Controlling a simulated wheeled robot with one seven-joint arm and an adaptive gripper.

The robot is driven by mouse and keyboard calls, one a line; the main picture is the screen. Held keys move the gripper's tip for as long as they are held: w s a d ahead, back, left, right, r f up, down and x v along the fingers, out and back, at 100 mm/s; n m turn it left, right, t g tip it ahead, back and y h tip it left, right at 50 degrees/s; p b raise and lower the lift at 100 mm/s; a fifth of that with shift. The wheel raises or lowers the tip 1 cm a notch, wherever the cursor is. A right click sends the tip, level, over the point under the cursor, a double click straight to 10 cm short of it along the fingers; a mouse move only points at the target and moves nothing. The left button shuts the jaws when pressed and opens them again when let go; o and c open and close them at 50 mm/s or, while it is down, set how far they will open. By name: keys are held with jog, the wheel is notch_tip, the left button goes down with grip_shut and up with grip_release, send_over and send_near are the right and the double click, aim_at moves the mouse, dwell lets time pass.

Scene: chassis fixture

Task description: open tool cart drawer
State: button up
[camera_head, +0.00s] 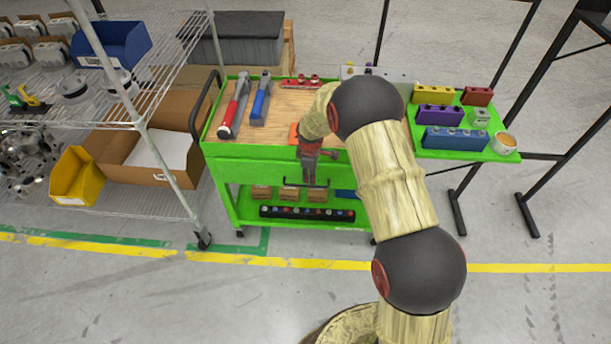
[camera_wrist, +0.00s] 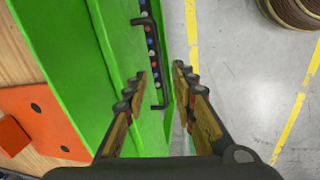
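The green tool cart (camera_head: 222,150) stands ahead with a wooden top. Its green drawer front (camera_head: 250,172) faces me below the top; it looks shut. The dark bar handle (camera_head: 322,186) is partly hidden by my gripper (camera_head: 308,181) in the head view. In the wrist view, the handle (camera_wrist: 153,50) runs along the green drawer front. My gripper (camera_wrist: 159,76) is open there, with a finger on each side of the handle's line. The handle's lower end shows between the fingertips; whether anything touches is unclear. Nothing is held.
Hammer-like tools (camera_head: 235,105) and an orange plate (camera_wrist: 38,118) lie on the cart top. A lower shelf (camera_head: 245,208) holds small boxes and a dark strip. A side shelf (camera_head: 455,155) carries coloured blocks. A wire rack (camera_head: 150,205) stands left. The floor in front is clear.

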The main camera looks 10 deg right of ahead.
aim_at(311, 186)
jog(key=shift+n, duration=0.7)
jog(key=f+b, duration=0.1)
jog(key=f, duration=0.1)
jog(key=w+f, duration=0.1)
jog(key=f, duration=0.2)
jog(key=f+b, duration=0.1)
jog(key=f, duration=0.1)
jog(key=shift+w+d+f+b, duration=0.2)
jog(key=shift+d+f+b, duration=0.05)
jog(key=shift+f+b, duration=0.15)
jog(key=c, duration=0.4)
grip_shut()
